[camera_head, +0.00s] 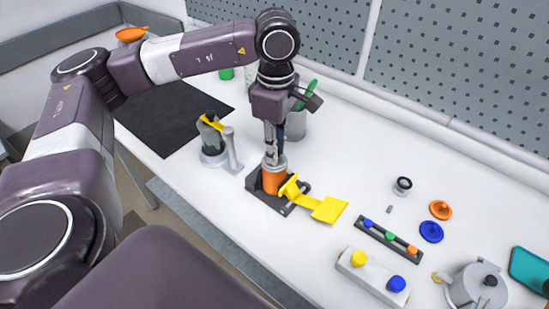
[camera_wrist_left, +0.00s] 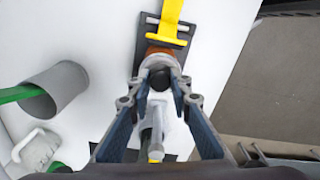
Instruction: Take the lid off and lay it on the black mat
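An orange canister (camera_head: 270,182) stands upright in a black holder with a yellow lever clamp (camera_head: 322,207). Its grey lid (camera_head: 276,163) is on top, and a black knob (camera_wrist_left: 161,80) shows on it in the left wrist view. My left gripper (camera_head: 271,150) points down just above the lid. In the left wrist view, its fingers (camera_wrist_left: 161,92) stand apart on either side of the knob; contact cannot be made out. The black mat (camera_head: 170,120) lies bare at the left of the table. My right gripper is out of view.
A grey stand with a yellow-topped part (camera_head: 212,140) is between canister and mat. A grey cup (camera_head: 295,124) with a green-handled tool is behind my gripper. At right are a button box (camera_head: 372,275), a strip of coloured knobs (camera_head: 390,236), discs (camera_head: 431,232) and a metal pot (camera_head: 475,288).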

